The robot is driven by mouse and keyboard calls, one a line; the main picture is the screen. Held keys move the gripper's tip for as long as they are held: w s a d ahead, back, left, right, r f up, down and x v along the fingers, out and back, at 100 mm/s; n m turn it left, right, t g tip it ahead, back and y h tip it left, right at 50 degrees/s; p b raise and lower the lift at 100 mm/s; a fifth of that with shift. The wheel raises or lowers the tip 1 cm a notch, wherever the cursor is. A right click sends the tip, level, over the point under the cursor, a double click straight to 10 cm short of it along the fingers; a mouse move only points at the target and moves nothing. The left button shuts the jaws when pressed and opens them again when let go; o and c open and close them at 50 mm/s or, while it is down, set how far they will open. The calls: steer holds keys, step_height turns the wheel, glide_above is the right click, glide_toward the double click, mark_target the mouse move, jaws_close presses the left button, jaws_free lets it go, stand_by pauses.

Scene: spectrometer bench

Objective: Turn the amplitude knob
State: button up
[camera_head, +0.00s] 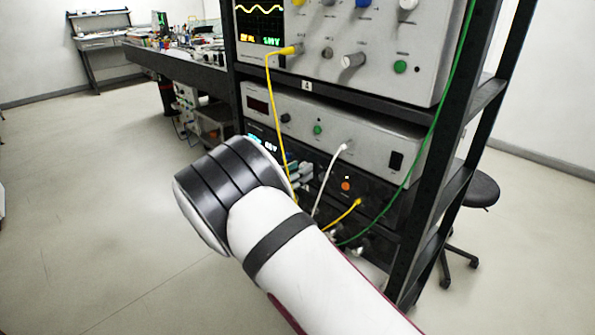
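No readable label marks the amplitude knob, so I cannot tell which knob it is. The upper grey instrument (425,35) has a wave screen (260,15), several coloured knobs along its top and a silver knob (353,60). The middle grey unit (372,145) has a small dark knob (285,118) and a green button (317,130). The lower dark unit (375,190) has an orange button or knob (346,186); its left part is hidden behind my arm. My gripper is not visible; my forearm and a black-banded joint fill the lower middle.
A dark rack (487,98) holds the instruments. Yellow (279,110), white (326,180) and green (438,110) cables hang across their fronts. A black stool (480,188) stands at right. A cluttered bench (185,65) is behind at left. The floor (90,200) at left is clear.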

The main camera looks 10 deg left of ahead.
steer(key=shift+w+d, duration=0.1)
jaws_close()
